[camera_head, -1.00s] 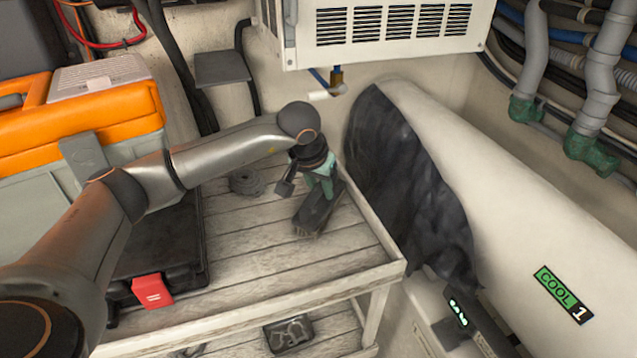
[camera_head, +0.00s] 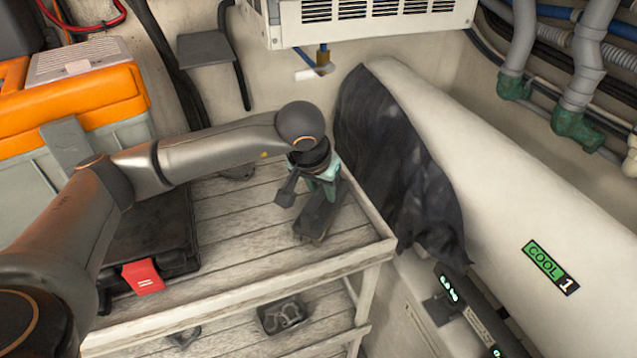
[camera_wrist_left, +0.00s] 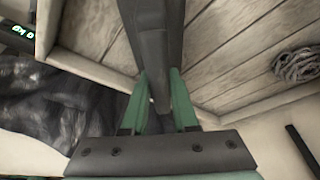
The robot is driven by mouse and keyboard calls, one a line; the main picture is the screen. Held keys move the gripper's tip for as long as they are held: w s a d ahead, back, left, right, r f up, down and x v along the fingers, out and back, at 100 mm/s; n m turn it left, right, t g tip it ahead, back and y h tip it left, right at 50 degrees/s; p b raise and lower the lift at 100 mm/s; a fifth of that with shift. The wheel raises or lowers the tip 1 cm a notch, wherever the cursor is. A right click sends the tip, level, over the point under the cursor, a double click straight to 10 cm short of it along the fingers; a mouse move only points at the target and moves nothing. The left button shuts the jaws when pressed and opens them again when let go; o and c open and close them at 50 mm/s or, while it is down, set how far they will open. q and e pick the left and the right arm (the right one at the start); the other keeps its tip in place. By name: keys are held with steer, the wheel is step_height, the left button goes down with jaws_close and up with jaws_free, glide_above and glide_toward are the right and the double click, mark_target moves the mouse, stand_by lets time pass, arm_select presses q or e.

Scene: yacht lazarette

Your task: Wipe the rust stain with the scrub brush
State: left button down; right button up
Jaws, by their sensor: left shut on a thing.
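My left gripper (camera_head: 322,177) is shut on the dark scrub brush (camera_head: 319,216) over the right part of the weathered wooden shelf top (camera_head: 245,240). In the left wrist view the green fingers (camera_wrist_left: 158,78) grip the sides of the long, dark brush (camera_wrist_left: 152,35). The brush lies lengthwise, close to the shelf's right rim. I cannot tell whether its underside touches the boards. No rust stain can be made out; the brush and arm hide part of the boards. My right gripper is not in view.
A black case with a red latch (camera_head: 143,277) and an orange-lidded toolbox (camera_head: 75,105) stand at left. A rope coil (camera_wrist_left: 297,66) lies on the shelf. Dark cloth (camera_head: 395,165) drapes over the white tank (camera_head: 500,190) at right. The front boards are clear.

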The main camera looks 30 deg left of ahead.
arm_select(q)
steer(key=shift+f+b, duration=0.1)
steer(key=shift+b, duration=0.25)
steer(key=shift+w+a+b, duration=0.45)
steer(key=shift+w+a, duration=0.7)
steer(key=shift+a, duration=0.25)
steer(key=shift+w+a, duration=1.55)
steer(key=shift+a, duration=0.2)
steer(key=shift+w+a, duration=1.15)
steer(key=shift+a, duration=0.2)
